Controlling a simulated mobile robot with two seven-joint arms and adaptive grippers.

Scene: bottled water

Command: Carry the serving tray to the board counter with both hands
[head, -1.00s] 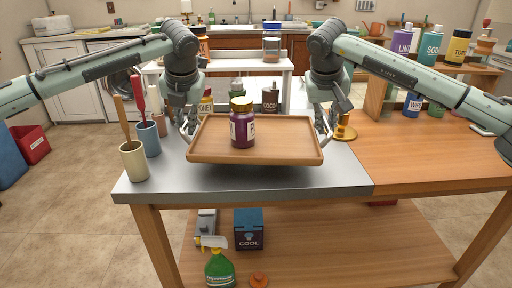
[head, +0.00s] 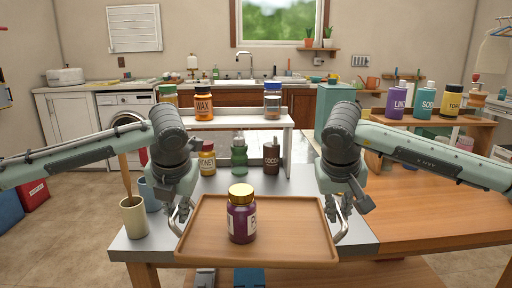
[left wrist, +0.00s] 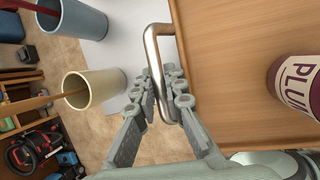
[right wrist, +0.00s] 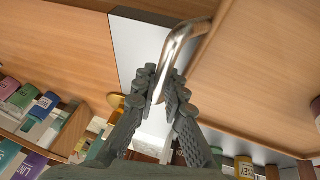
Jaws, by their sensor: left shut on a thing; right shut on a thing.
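The wooden serving tray (head: 290,220) is held level in front of me, above the near part of a grey metal counter top. A purple jar with a gold lid and a plum label (head: 242,215) stands upright on it, left of its middle. My left gripper (left wrist: 160,85) is shut on the tray's left metal handle (left wrist: 152,45). My right gripper (right wrist: 165,82) is shut on the right metal handle (right wrist: 180,38). In the head view my left gripper (head: 180,218) and right gripper (head: 338,220) are at the tray's two sides.
A cream cup (head: 133,217) and a blue cup (left wrist: 75,15) with utensils stand left of the tray. A white riser (head: 250,120) with jars stands behind, with bottles beneath it. A wooden board counter (head: 430,215) lies to the right, its near surface clear.

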